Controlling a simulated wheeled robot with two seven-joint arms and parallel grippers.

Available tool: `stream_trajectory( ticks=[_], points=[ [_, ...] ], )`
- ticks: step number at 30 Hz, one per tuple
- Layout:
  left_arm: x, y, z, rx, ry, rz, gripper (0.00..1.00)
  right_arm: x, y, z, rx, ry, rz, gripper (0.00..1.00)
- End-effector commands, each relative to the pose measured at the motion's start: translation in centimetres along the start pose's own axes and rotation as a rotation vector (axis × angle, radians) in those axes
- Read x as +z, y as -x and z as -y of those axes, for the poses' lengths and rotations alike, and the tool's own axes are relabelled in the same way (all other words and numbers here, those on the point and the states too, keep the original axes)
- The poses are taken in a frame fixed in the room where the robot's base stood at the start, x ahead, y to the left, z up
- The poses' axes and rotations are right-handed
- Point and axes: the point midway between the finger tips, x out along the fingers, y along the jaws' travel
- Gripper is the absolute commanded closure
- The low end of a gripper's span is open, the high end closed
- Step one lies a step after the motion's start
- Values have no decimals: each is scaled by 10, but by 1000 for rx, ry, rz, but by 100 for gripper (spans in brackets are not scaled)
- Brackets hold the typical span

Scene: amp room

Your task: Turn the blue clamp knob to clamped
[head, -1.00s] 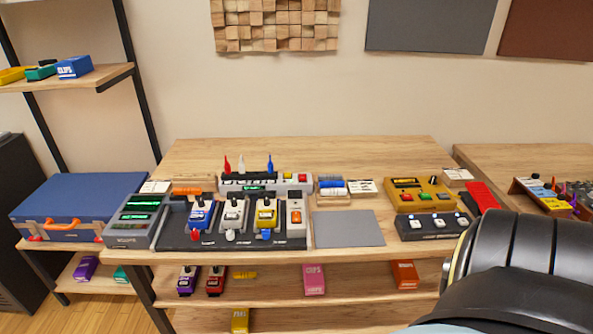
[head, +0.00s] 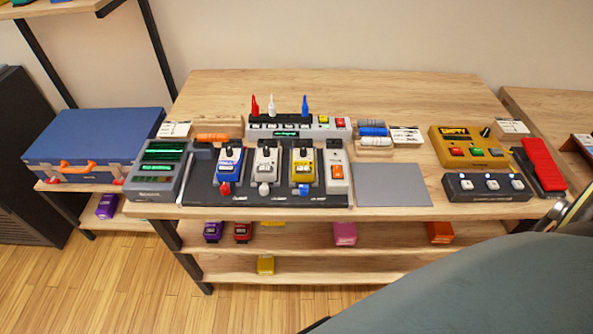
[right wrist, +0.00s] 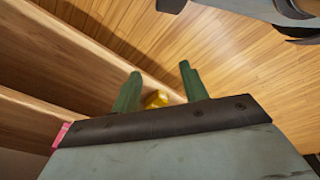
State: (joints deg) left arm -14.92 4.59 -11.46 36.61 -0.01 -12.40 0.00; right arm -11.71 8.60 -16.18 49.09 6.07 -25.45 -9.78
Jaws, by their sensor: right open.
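The blue clamp knob (head: 304,190) is a small blue piece at the front edge of the dark pedalboard (head: 262,199), in front of the yellow pedal (head: 303,165). A red knob (head: 224,189) and a whitish knob (head: 264,189) sit left of it, in front of the blue pedal (head: 229,163) and the light grey pedal (head: 266,163). The blue knob's exact turn is too small to tell. My right gripper (right wrist: 160,72) shows in the right wrist view, open and empty, pointing towards the shelf edge and floor, away from the knob. My left gripper is out of view.
Red, white and blue cones stand behind a grey power strip (head: 298,127). A grey mat (head: 392,184) lies right of the pedalboard, a grey rack unit (head: 160,168) left. Gold and dark pedals (head: 470,147) stand at right. Lower shelves (head: 390,235) hold several pedals.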

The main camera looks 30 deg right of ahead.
Motion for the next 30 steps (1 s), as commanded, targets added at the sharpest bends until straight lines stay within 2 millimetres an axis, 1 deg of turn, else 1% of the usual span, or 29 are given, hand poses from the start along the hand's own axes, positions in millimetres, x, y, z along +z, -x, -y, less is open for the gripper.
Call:
stream_trajectory(
  ticks=[1,2,3,4,5,6,8,9,12,14,17,19,21,24,27,30],
  points=[
    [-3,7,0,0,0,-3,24,-51,20,-17,3,73,-43,56],
    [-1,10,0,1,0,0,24,-76,31,-22,-1,118,-59,56],
    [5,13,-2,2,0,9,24,-110,48,-28,-9,185,-81,56],
    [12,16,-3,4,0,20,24,-133,62,-32,-15,236,-97,56],
    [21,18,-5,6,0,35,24,-155,76,-34,-22,290,-113,56],
    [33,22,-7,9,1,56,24,-184,97,-36,-30,369,-134,56],
    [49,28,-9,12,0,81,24,-226,133,-38,-43,516,-165,56],
    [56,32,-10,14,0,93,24,-255,160,-40,-49,641,-183,56],
    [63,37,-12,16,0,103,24,-295,203,-47,-61,918,-192,56],
    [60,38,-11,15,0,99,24,-311,223,-54,-62,1065,-188,56],
    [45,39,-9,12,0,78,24,-333,255,-72,-62,1303,-165,56],
    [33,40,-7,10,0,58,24,-345,280,-90,-63,1477,-137,56],
    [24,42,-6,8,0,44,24,-353,306,-110,-74,1651,-98,56],
    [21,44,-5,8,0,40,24,-357,341,-137,-105,1859,-43,56],
    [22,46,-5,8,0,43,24,-356,369,-159,-146,2013,1,56],
    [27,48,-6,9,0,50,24,-353,389,-174,-184,2115,26,56]
  ],
)
